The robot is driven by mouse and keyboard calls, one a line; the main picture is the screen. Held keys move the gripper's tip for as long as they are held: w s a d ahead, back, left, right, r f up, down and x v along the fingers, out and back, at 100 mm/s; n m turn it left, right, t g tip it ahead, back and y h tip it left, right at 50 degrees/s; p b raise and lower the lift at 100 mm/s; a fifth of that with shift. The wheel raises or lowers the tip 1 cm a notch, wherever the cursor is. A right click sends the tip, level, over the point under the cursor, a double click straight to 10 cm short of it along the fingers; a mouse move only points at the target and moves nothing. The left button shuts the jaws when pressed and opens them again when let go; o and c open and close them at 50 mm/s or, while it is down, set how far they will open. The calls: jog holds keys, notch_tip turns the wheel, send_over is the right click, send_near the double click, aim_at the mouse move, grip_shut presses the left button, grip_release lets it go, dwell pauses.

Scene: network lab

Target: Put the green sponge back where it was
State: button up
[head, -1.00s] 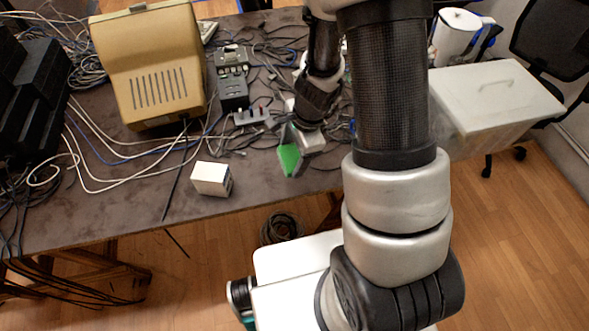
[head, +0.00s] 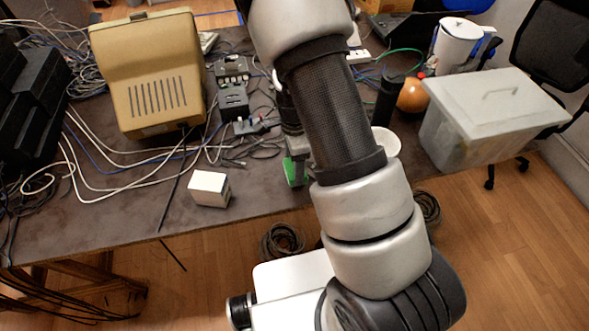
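The green sponge (head: 291,172) shows as a small green patch just left of my arm, near the front edge of the grey table (head: 110,222). My gripper (head: 297,158) points down at it, and the sponge sits at the fingertips, apparently held between them. My arm link hides the right part of the gripper and sponge. I cannot tell whether the sponge touches the table top.
A small white box (head: 208,188) stands left of the sponge. A beige monitor (head: 150,75), black devices (head: 233,100) and loose cables lie behind. Right of my arm are a white bowl (head: 386,141), an orange ball (head: 412,96) and a lidded plastic bin (head: 485,115).

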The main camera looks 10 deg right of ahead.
notch_tip(320, 180, down, 2)
jog(key=shift+f, duration=0.15)
jog(key=o, duration=0.9)
jog(key=shift+o, duration=0.2)
